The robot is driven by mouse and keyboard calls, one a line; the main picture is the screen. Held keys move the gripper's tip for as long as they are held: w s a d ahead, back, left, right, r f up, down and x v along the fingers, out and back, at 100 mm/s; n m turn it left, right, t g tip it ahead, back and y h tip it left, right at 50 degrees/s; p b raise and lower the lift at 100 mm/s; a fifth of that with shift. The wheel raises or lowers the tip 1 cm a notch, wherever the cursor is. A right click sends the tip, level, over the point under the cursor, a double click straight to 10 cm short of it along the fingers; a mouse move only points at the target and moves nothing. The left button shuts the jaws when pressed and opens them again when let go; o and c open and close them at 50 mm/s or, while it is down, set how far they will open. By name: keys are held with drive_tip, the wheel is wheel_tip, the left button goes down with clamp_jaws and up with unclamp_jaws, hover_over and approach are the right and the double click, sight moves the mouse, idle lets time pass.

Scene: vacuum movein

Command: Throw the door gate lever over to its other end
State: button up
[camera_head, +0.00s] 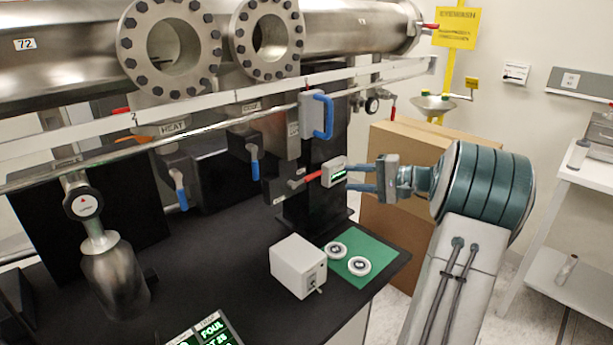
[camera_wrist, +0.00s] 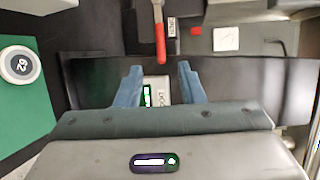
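A lever with a red grip (camera_head: 312,176) sticks out to the right from a dark grey valve body (camera_head: 277,187) below the long chamber. It appears to be the door gate lever; its small label is unreadable to me. In the wrist view the red grip (camera_wrist: 159,42) points toward my gripper, ahead of the fingertips. My gripper (camera_head: 349,178) is open, with its two blue fingers apart. In the wrist view a grey box with a green display (camera_wrist: 155,92) shows between the fingers (camera_wrist: 155,72), with gaps at both sides. I cannot tell whether they touch it.
Blue-gripped levers (camera_head: 254,168) hang to the left, and a blue D-handle (camera_head: 328,116) is above. A white box (camera_head: 298,266) and two round discs (camera_head: 358,266) on a green mat (camera_head: 374,247) are below. A cardboard box (camera_head: 440,145) stands behind my arm.

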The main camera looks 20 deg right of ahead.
sight(316, 176)
drive_tip(key=p+x, duration=0.2)
drive_tip(key=x, duration=1.1)
drive_tip(key=shift+w+a+f, duration=0.15)
drive_tip(key=shift+w+a, duration=0.1)
clamp_jaws()
